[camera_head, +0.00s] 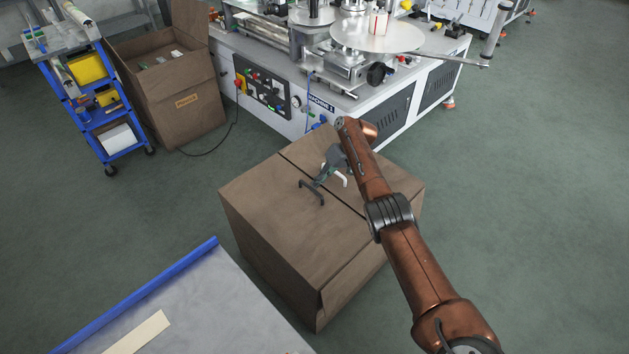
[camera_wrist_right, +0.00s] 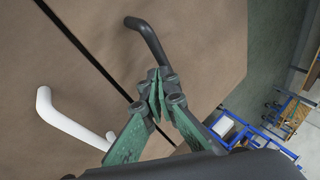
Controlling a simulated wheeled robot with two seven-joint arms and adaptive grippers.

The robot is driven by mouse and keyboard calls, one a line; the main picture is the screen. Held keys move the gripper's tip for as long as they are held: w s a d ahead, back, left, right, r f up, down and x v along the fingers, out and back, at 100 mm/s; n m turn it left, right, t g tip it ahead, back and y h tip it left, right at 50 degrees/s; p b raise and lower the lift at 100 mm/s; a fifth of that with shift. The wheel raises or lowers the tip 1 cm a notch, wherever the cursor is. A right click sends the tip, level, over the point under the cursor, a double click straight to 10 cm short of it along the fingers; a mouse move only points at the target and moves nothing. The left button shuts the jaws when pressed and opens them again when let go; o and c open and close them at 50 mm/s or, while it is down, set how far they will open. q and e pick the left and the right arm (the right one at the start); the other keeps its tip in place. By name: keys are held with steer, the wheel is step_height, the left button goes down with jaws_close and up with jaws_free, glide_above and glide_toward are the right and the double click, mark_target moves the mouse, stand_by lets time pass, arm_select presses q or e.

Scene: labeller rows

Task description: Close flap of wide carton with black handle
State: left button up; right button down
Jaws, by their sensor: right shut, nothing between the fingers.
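The wide brown carton (camera_head: 265,245) stands on the floor. Its top flaps lie about flat, with a narrow dark seam between them. The black handle (camera_head: 312,193) is on the left flap (camera_head: 260,195); a white handle (camera_head: 342,180) is on the other flap, across the seam. My right gripper (camera_head: 319,182) is shut and empty, just over the top near the black handle. In the right wrist view its green fingertips (camera_wrist_right: 161,92) are together beside the black handle (camera_wrist_right: 152,42), with the white handle (camera_wrist_right: 62,118) to the left. Whether the fingers touch the carton, I cannot tell. My left gripper is out of view.
A grey machine (camera_head: 300,118) stands behind the carton. An open brown box (camera_head: 187,105) and a blue cart (camera_head: 112,130) are at the back left. A grey table with a blue edge (camera_head: 140,293) is at the front left. Floor on the right is clear.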

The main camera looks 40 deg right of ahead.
steer(key=v, duration=1.2)
steer(key=shift+d, duration=0.15)
